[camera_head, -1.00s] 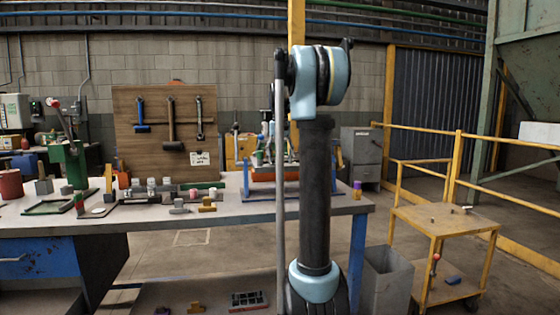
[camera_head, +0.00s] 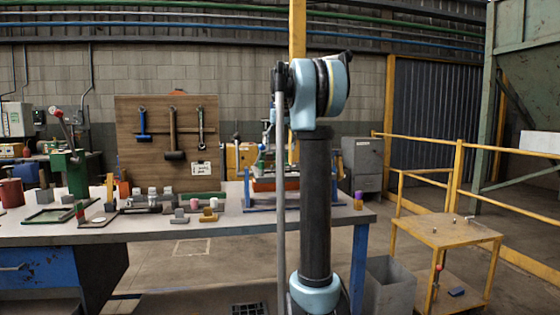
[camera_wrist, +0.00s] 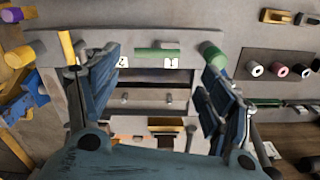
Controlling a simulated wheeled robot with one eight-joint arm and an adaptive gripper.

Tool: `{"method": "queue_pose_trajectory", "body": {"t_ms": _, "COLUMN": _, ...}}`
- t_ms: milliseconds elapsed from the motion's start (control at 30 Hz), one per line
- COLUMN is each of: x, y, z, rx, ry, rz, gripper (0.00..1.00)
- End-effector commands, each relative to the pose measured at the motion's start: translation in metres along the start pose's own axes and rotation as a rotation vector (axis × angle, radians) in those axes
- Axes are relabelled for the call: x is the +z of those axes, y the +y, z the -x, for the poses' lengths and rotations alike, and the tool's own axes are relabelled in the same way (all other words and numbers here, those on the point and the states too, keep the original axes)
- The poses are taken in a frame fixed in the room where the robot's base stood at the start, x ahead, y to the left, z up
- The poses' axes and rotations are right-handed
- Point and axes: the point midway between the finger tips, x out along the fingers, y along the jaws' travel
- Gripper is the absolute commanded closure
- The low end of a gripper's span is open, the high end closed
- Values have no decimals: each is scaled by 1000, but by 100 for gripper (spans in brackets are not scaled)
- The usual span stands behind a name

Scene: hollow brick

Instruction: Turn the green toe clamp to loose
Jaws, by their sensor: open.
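My gripper (camera_wrist: 160,85) is open, with its two blue fingers spread apart and nothing visibly held between them. A green cylinder (camera_wrist: 212,50) sits just beyond the right finger. I cannot tell which green part is the toe clamp's handle. A yellow handle (camera_wrist: 67,47) stands beyond the left finger. In the head view, my arm hides the gripper and part of the fixture.
The grey workbench (camera_head: 225,228) holds a green press (camera_head: 77,175) and several small parts at the left. A tool board (camera_head: 150,160) stands behind. A yellow trolley (camera_head: 445,232) and grey bin (camera_head: 388,288) stand at the right.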

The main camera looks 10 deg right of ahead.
Motion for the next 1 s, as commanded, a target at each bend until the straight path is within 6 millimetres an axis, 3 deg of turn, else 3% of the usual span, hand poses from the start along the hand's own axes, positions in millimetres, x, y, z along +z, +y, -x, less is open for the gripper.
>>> {"method": "queue_pose_trajectory", "body": {"t_ms": 100, "x": -1, "y": 0, "z": 15, "rx": 0, "ry": 0, "rz": 0, "gripper": 26}}
{"method": "queue_pose_trajectory", "body": {"t_ms": 300, "x": -1, "y": 0, "z": 28, "rx": -1, "ry": 0, "rz": 0, "gripper": 26}}
{"method": "queue_pose_trajectory", "body": {"t_ms": 733, "x": 3, "y": 0, "z": 28, "rx": -1, "ry": 1, "rz": 2, "gripper": 26}}
{"method": "queue_pose_trajectory", "body": {"t_ms": 867, "x": 21, "y": 0, "z": 20, "rx": -1, "ry": 9, "rz": 11, "gripper": 26}}
{"method": "queue_pose_trajectory", "body": {"t_ms": 1000, "x": 54, "y": 2, "z": 2, "rx": -3, "ry": 25, "rz": 31, "gripper": 26}}
